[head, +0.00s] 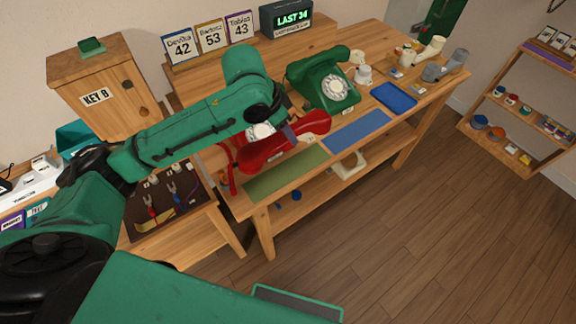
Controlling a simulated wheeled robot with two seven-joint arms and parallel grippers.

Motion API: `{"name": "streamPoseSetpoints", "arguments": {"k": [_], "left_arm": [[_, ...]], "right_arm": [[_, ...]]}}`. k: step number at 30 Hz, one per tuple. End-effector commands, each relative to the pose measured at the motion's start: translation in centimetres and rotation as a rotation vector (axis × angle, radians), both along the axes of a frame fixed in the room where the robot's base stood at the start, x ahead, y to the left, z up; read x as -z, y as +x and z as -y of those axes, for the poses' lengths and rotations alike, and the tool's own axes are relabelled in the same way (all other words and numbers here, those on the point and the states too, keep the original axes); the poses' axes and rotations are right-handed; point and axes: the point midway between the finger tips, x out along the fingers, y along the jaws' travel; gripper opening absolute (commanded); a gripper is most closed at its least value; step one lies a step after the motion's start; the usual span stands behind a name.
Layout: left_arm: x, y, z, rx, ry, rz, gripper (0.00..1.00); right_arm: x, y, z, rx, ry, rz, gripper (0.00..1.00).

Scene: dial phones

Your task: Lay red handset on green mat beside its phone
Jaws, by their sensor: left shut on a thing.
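The red handset (316,122) is in the grip of my left gripper (291,133), above the back edge of the green mat. Its right end shows past the fingers. The red phone (256,155) stands just left of it, partly hidden by my left arm, with a red cord at its left side. The green mat (285,174) lies flat and bare at the table's front edge, in front of the red phone. I cannot tell whether the handset touches anything below. My right gripper is out of view.
A blue mat (357,131) lies right of the green mat. A green dial phone (322,80) with its handset on top stands behind it. A wooden key box (100,85) stands left.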

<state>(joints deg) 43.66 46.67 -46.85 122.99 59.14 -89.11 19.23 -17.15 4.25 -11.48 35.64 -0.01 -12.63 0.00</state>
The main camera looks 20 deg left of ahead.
Motion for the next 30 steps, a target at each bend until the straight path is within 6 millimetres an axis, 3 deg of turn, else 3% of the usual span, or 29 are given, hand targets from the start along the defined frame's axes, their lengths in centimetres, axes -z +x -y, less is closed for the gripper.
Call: {"name": "streamPoseSetpoints", "arguments": {"k": [4,14,25,26,27,28,30], "left_arm": [[4.7,-0.1,0.0,-0.001,0.0,-0.002,0.0],[10.8,-0.1,0.1,-0.001,-0.002,0.0,0.0],[11.8,0.0,0.1,0.001,-0.002,0.003,0.0],[11.9,-0.1,0.1,0.001,-0.002,0.001,0.43],[11.9,-0.1,0.1,0.001,-0.002,0.001,0.59],[11.9,-0.1,0.1,0.001,-0.002,0.001,0.7],[11.9,-0.1,0.1,0.001,-0.001,0.002,0.7]], "right_arm": [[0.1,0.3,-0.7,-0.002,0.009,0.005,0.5],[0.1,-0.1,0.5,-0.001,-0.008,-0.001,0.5],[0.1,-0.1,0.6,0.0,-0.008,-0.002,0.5],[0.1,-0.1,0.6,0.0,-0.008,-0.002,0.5],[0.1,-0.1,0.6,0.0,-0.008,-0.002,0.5],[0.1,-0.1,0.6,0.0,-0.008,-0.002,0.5],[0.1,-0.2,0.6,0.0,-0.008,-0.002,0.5]]}}
